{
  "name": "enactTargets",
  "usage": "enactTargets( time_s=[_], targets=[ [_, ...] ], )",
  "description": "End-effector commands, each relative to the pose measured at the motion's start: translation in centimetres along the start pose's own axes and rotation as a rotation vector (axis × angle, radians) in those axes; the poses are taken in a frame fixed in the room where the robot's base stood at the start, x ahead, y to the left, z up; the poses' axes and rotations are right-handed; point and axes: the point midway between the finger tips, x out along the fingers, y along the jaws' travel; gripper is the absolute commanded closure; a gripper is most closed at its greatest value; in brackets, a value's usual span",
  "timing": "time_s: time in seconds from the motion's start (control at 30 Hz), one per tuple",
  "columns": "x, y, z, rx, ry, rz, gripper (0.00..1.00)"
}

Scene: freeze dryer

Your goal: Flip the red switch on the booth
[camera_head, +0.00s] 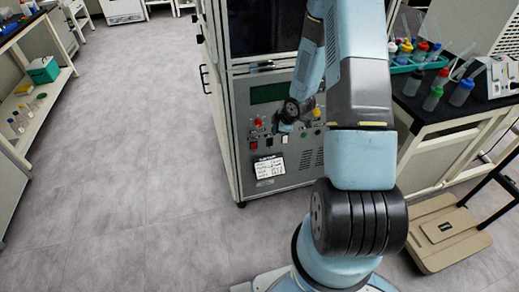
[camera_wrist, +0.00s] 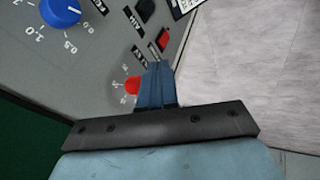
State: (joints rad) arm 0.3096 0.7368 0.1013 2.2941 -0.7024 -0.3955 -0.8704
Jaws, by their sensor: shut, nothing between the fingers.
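The booth (camera_head: 290,165) stands in the middle of the head view, with a grey control panel on its front. The red switch (camera_wrist: 163,38) shows in the wrist view as a small red rocker in a dark frame, and it is small in the head view (camera_head: 254,145) at the panel's lower left. My gripper (camera_wrist: 154,64) is shut and empty, its fingertips pointing at the panel just short of the red switch. I cannot tell whether they touch the panel. The arm hides part of the panel in the head view.
A red knob (camera_wrist: 132,85) is close beside the fingers. A blue knob (camera_wrist: 60,12) and a black switch (camera_wrist: 145,10) are on the same panel. A bench with bottles (camera_head: 460,92) stands right of the booth. The floor (camera_head: 130,150) to the left is clear.

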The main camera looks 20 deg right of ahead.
Motion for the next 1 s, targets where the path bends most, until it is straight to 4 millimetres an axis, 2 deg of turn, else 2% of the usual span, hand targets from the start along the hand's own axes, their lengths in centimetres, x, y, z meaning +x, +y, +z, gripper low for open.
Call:
enactTargets(
  time_s=[0.03, 0.2, 0.4, 1.0],
  targets=[
    [1.1, -0.9, 0.3, -0.009, 0.018, -0.010, 1.00],
    [3.9, -3.2, 0.5, -0.052, 0.084, -0.022, 1.00],
    [5.9, -5.0, 0.5, -0.083, 0.138, -0.026, 1.00],
    [6.8, -5.6, 0.3, -0.094, 0.158, -0.026, 1.00]
  ],
)
